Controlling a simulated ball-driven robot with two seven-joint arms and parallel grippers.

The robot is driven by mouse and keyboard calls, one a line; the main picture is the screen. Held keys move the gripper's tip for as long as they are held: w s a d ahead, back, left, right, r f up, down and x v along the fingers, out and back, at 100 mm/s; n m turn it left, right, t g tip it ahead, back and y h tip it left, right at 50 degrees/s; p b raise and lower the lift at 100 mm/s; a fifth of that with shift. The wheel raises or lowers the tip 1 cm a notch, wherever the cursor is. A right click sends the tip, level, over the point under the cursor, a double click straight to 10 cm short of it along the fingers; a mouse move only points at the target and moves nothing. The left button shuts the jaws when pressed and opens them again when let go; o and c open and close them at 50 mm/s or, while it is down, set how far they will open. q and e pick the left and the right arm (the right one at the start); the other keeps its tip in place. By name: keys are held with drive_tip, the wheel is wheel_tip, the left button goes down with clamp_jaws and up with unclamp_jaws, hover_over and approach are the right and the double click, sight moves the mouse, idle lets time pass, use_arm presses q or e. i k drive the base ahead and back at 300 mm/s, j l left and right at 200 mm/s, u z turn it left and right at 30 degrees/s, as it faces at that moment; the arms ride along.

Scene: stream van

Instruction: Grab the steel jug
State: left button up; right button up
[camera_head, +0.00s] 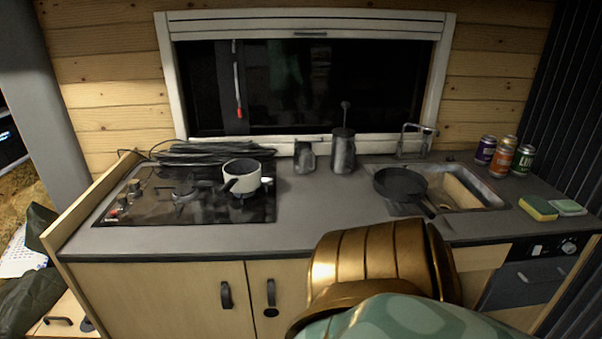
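A small grey metal vessel, which looks like the steel jug (304,157), stands upright at the back of the counter, below the window. It is just left of a taller grey canister-like vessel with a thin rod and knob on top (343,152). The two are close together, with a narrow gap between them. Neither gripper is in view. A gold and teal part, which seems to be my own arm, fills the lower middle in front of the counter, well short of the jug.
A stove (150,205) with a white pot (241,180) is left of the jug. A dark pan (398,184) lies over the left part of the sink (482,191). Several cans and sponges (538,208) are at the right. The counter before the jug (325,205) is clear.

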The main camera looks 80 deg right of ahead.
sight(304, 159)
drive_tip(key=z, duration=1.95)
